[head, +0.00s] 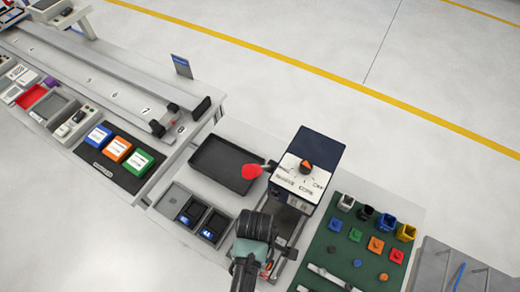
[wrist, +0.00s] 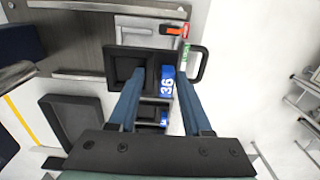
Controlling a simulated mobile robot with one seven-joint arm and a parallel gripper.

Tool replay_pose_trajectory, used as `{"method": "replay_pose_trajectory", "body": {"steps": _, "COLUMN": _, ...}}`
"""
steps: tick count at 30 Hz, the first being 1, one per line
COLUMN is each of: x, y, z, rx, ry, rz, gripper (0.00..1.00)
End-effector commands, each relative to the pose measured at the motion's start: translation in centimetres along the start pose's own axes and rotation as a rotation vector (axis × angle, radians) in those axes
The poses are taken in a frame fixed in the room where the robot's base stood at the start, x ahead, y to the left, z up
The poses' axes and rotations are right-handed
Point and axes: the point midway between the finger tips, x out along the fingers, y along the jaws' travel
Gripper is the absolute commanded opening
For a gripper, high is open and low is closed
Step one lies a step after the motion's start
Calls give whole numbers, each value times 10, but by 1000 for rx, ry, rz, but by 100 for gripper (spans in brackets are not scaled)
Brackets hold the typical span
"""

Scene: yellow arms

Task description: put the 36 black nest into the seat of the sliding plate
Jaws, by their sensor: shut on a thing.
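In the wrist view my gripper (wrist: 160,76) has its two blue fingers shut on the black nest (wrist: 127,63), which carries a blue label reading 36 and has a loop at its right side. The nest is seen from above, over grey metal parts with rails (wrist: 75,76). These look like the slide of the dark blue machine (head: 322,152). I cannot make out the seat, and the nest hides what is under it. In the head view my dark wrist hides the fingers and the held nest. Light grey rails (head: 287,226) show beside it.
Black nests with blue labels (head: 190,211) stand in a grey holder left of my wrist. An empty black tray (head: 225,164) lies behind them. A green board (head: 345,255) with coloured pieces is at the right.

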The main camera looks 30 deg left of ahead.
Motion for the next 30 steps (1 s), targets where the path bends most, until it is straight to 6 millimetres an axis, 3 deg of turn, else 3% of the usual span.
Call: {"method": "replay_pose_trajectory", "body": {"steps": 30, "x": 62, "y": 1, "z": 0, "rx": 6, "ry": 0, "rz": 1, "gripper": 0}}
